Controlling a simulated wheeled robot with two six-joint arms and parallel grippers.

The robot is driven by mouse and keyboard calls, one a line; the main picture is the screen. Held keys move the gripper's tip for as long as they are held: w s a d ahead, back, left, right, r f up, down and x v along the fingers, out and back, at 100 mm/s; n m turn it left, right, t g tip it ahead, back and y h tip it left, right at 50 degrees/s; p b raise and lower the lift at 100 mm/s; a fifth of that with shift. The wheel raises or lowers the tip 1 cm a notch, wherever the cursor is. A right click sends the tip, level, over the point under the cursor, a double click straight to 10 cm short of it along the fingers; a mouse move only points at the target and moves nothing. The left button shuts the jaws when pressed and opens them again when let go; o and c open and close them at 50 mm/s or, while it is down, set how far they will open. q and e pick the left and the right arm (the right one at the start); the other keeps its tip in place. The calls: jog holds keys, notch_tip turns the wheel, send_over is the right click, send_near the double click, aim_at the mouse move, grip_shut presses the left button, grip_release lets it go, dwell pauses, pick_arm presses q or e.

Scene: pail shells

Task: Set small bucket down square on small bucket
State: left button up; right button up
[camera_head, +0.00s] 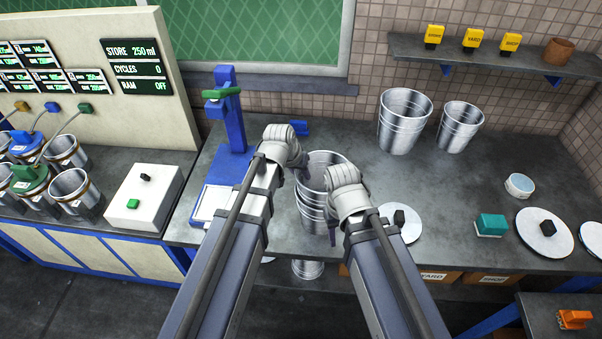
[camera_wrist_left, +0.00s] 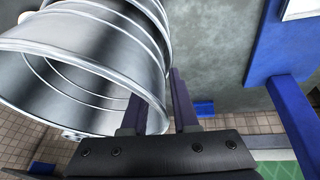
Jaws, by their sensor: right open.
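A small metal bucket (camera_head: 325,165) sits in the middle of the bench, with more banded metal (camera_head: 312,212) directly below it, apparently a second bucket under it. My arms hide much of both, so I cannot tell how squarely they meet. My left gripper (camera_head: 303,172) is at the upper bucket's left rim. In the left wrist view, the bucket (camera_wrist_left: 75,85) fills the upper left and its wall lies between the left gripper's fingers (camera_wrist_left: 162,105); whether they pinch it is unclear. My right gripper (camera_head: 333,232) is open at the stack's front right.
Two metal buckets (camera_head: 404,120) (camera_head: 459,127) stand at the back right. A blue press (camera_head: 228,130) stands close left of the stack. A lid (camera_head: 402,222) lies just right of my right gripper. Bare bench lies between the lid and the back buckets.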

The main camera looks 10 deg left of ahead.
pick_arm(q)
jog(key=shift+o, duration=0.8)
jog(key=p+v, duration=0.7)
jog(key=shift+r, duration=0.35)
jog(key=shift+s+a, duration=0.1)
jog(key=shift+a, duration=0.05)
